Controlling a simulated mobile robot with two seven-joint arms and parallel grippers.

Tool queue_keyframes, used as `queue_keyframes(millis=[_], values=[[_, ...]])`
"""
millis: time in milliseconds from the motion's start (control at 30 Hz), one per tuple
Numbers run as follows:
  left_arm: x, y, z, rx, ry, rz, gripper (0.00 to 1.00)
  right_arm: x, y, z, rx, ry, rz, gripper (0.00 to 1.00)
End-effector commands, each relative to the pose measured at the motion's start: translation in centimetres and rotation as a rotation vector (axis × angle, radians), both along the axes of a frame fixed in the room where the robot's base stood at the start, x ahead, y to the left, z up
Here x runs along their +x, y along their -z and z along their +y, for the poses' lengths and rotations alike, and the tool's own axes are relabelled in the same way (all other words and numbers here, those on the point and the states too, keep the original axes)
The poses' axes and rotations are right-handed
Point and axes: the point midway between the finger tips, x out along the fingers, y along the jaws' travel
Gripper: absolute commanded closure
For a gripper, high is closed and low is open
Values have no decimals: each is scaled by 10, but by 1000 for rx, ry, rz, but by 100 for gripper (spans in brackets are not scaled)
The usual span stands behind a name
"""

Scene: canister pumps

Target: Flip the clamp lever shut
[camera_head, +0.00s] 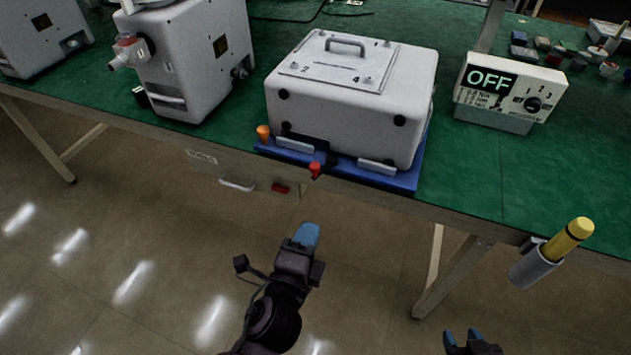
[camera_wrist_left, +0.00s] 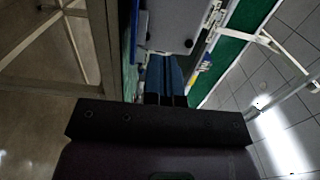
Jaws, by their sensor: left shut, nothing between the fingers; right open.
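A white pump housing (camera_head: 350,105) with a metal top plate and handle sits on a blue base plate (camera_head: 400,181) at the table's front edge. A dark clamp lever with a red tip (camera_head: 315,169) sticks out at the front middle of the base; I cannot tell its exact angle. My left gripper (camera_head: 306,236) is shut and empty, below and in front of the lever, apart from it. In the left wrist view its blue fingers (camera_wrist_left: 165,76) point toward the pale housing (camera_wrist_left: 170,22); the lever cannot be made out there. My right gripper (camera_head: 463,337) is open at the bottom edge.
An orange knob (camera_head: 263,132) stands at the base's left corner. Another pump (camera_head: 190,55) stands left, and a box with an OFF sign (camera_head: 508,88) right. A holder with a yellow-capped tool (camera_head: 552,252) hangs at the table's front edge.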

Motion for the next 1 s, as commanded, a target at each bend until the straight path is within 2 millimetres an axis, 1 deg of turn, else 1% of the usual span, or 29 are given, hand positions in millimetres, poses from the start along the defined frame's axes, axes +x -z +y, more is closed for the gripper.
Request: queue_keyframes(millis=[333,467,667,1000], values=[[0,0,0,1,0,0,100,3,-1,5,15,10,-8,58],[6,0,-2,1,1,-1,100,3,-2,5,15,10,-9,58],[29,-1,-8,1,1,-2,100,3,-3,4,13,8,-10,58],[77,0,-22,1,1,-1,100,1,0,1,2,-1,-4,58]])
